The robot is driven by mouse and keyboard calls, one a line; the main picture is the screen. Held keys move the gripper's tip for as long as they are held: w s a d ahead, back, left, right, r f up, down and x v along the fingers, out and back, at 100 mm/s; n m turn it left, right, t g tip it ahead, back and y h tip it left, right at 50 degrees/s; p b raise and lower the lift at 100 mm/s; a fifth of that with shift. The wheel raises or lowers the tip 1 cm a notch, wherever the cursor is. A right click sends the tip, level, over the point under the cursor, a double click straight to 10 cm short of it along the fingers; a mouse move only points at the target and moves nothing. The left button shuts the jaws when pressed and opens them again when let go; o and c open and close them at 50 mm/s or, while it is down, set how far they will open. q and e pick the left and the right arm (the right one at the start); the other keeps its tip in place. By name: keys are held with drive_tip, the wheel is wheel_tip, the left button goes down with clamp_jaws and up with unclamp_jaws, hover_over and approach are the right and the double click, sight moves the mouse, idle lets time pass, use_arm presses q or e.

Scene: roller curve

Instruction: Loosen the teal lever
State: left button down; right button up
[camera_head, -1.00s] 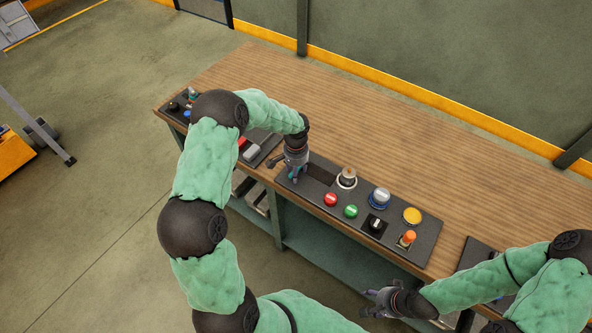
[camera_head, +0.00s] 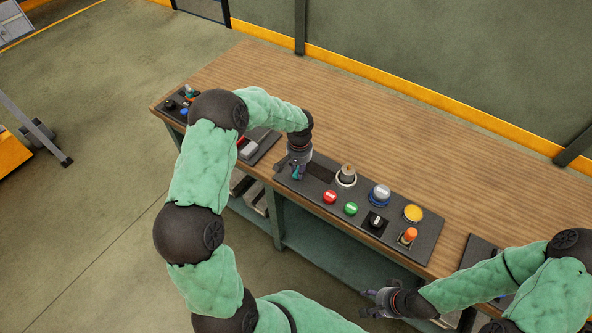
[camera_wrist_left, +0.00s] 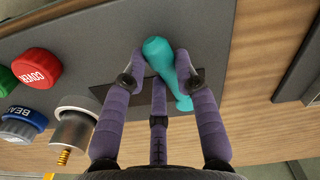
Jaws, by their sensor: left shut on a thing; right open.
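The teal lever (camera_wrist_left: 160,58) shows in the left wrist view, slanting between the fingers of my left gripper (camera_wrist_left: 155,82). The purple fingers are shut on it, one on each side and one beneath. In the head view my left gripper (camera_head: 296,172) is at the left end of the middle dark panel, and it mostly hides the lever there. My right gripper (camera_head: 380,302) is open and empty, low in front of the bench and away from the panels.
The dark panel (camera_head: 330,218) also bears a red button (camera_head: 330,197), a green button (camera_head: 351,208), a blue-ringed button (camera_head: 379,195), a yellow button (camera_head: 413,214), a black switch (camera_head: 375,223) and an orange-topped switch (camera_head: 408,236). The wooden bench top (camera_head: 400,130) behind is clear.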

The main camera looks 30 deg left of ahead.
use_arm(q)
drive_tip(key=d+n+b, duration=0.1)
drive_tip(key=n, duration=0.1)
drive_tip(key=w+n+b, duration=0.1)
drive_tip(key=shift+d+f+n, duration=0.1)
drive_tip(key=shift+d+n, duration=0.3)
drive_tip(key=n, duration=0.1)
drive_tip(key=d+n+b, duration=0.1)
drive_tip(key=shift+w+n, duration=0.3)
drive_tip(key=shift+w, duration=0.1)
drive_tip(key=n, duration=0.1)
drive_tip(key=w+d+n+b, duration=0.1)
drive_tip(key=n, duration=0.1)
drive_tip(key=shift+w+n, duration=0.25)
drive_tip(key=shift+n, duration=0.05)
drive_tip(key=shift+w+d+n+b, duration=0.15)
drive_tip(key=shift+w+n+b, duration=0.2)
drive_tip(key=shift+n, duration=0.45)
drive_tip(key=shift+w+d+n+b, duration=0.1)
drive_tip(key=shift+w+n+b, duration=0.1)
drive_tip(key=shift+w+n, duration=0.45)
drive_tip(key=shift+s+n, duration=0.15)
drive_tip(key=shift+n, duration=0.1)
drive_tip(key=c, duration=0.9)
unclamp_jaws()
drive_tip(key=shift+c, duration=0.2)
